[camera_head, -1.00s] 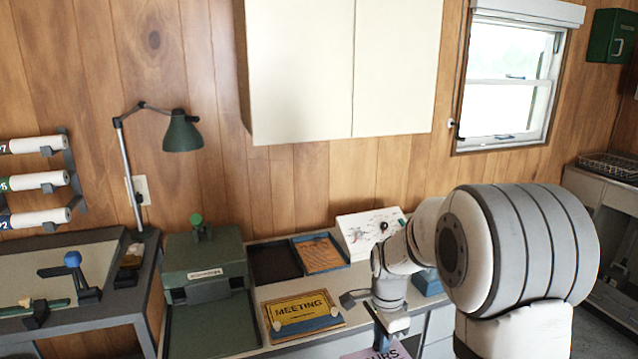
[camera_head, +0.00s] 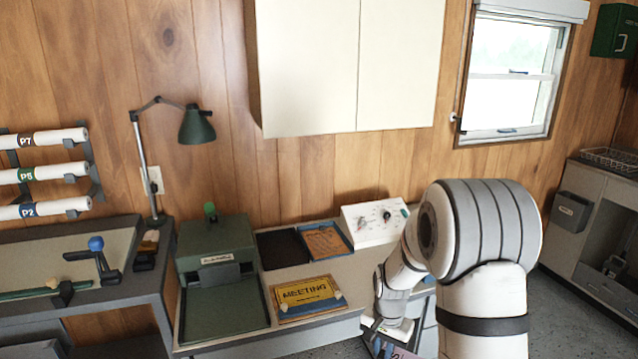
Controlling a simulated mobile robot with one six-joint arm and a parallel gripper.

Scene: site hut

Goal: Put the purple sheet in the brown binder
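A pinkish-purple sheet (camera_head: 404,354) shows only as a sliver with part of a letter at the bottom edge. My gripper (camera_head: 379,345) is just right of the counter's front end, pointing down, with the sheet at its fingertips. The fingers seem shut on the sheet, though the grip is partly cut off by the frame. I cannot pick out a brown binder for certain. A yellow MEETING sheet with a brown border (camera_head: 306,292) lies on the counter, and an orange-brown sheet (camera_head: 325,242) lies in a blue-edged tray behind it.
A green machine (camera_head: 217,240) stands left on the counter. A dark tray (camera_head: 281,251) and a white panel box with knobs (camera_head: 375,224) sit at the back. A green lamp (camera_head: 196,126) and a cream cupboard (camera_head: 310,65) are above. Floor shows at right.

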